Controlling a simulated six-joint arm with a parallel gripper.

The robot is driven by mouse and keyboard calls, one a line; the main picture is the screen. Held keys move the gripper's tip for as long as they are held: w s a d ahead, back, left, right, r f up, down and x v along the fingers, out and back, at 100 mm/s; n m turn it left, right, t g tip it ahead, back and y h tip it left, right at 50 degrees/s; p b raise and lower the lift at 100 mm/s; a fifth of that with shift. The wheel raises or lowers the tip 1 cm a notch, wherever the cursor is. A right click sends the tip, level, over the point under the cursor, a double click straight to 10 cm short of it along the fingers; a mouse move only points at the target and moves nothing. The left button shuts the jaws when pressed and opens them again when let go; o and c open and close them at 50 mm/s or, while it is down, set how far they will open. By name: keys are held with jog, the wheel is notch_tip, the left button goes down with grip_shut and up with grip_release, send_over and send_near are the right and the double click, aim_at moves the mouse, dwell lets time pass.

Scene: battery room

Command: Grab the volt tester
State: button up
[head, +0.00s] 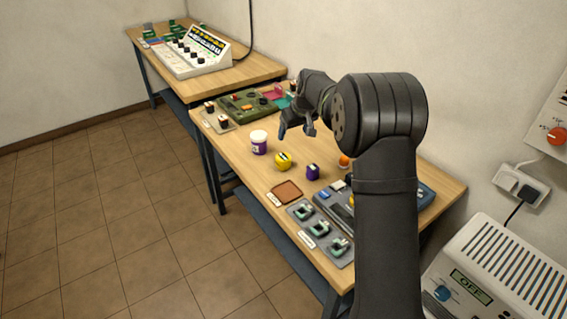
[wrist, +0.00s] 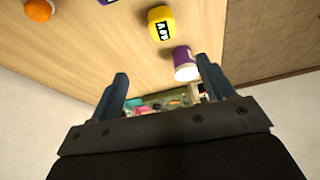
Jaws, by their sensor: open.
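A small rounded yellow thing (head: 283,161) with a dark display-like label stands on the near wooden table; it looks like the volt tester. In the wrist view the yellow thing (wrist: 161,23) shows at the top middle, with unclear pale marks on its black label. My gripper (head: 297,131) is open and empty above the table, behind the yellow thing in the head view. In the wrist view my two fingers (wrist: 162,72) are spread apart, and the yellow thing lies beyond their tips.
A purple tub with a white lid (head: 259,143) stands left of the yellow thing. A purple block (head: 312,172) and an orange ball (head: 344,160) are to its right. A brown mat (head: 287,192) and a grey panel with green parts (head: 320,232) lie nearer the front.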

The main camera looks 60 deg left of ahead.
aim_at(284, 158)
jog(key=x, duration=0.8)
jog(key=s+x, duration=0.1)
jog(key=x, duration=0.3)
jog(key=shift+a+f, duration=0.15)
jog(key=shift+a, duration=0.1)
jog(key=x, duration=0.2)
jog(key=d+x, duration=0.1)
jog(key=x, duration=0.1)
jog(key=shift+w+a+f, duration=0.15)
jog(key=shift+f, duration=0.45)
jog(key=shift+a+f, duration=0.2)
jog(key=shift+f, duration=0.15)
jog(key=shift+r, duration=0.1)
jog(key=c, duration=1.1)
